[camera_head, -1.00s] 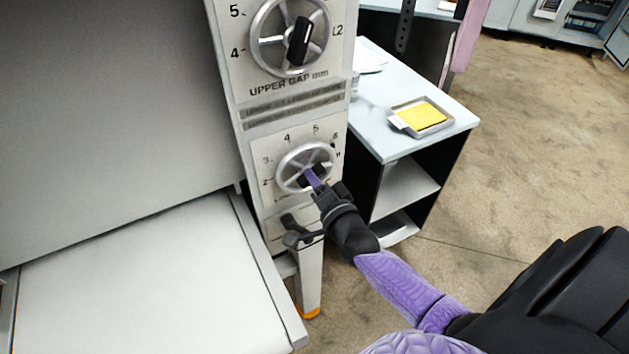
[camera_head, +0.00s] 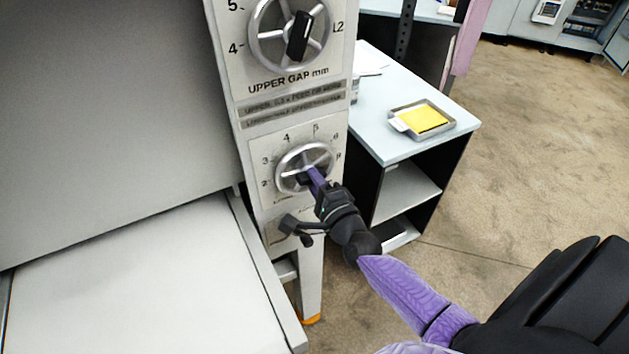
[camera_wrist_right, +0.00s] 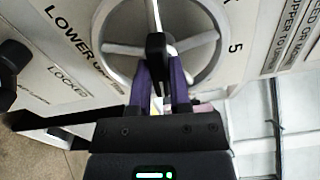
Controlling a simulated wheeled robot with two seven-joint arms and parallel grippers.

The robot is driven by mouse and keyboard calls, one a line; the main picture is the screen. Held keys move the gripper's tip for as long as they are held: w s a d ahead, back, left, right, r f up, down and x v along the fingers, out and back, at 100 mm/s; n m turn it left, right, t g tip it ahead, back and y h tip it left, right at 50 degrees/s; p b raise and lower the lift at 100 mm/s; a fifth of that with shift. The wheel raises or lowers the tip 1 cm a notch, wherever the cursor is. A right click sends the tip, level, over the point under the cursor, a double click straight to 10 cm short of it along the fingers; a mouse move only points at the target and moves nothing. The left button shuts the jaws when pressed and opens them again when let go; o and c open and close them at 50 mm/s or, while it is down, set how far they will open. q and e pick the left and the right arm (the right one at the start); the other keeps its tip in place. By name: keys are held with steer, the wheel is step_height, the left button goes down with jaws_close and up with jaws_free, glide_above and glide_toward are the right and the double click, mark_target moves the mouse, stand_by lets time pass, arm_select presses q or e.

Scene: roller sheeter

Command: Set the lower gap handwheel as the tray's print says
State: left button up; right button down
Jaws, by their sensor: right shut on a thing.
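The lower gap handwheel (camera_head: 291,159) is a silver spoked wheel on the machine's white post, with a dial of numbers around it. My right gripper (camera_head: 312,176) is shut on its black knob, seen in the right wrist view as the handwheel's knob (camera_wrist_right: 156,52) between two purple fingers (camera_wrist_right: 160,85). The knob sits at the wheel's lower middle in the head view. My left gripper is out of view.
The upper gap handwheel (camera_head: 266,38) with its black knob is above. A black lever (camera_head: 297,229) sticks out just below the lower handwheel, close to my right wrist. The side table (camera_head: 378,90) stands right of the post; open floor lies beyond.

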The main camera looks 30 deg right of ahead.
stand_by(0.4)
steer(key=c, duration=0.6)
jaws_free()
steer(key=shift+o, duration=0.2)
steer(key=s, duration=1)
steer(key=shift+a, duration=0.4)
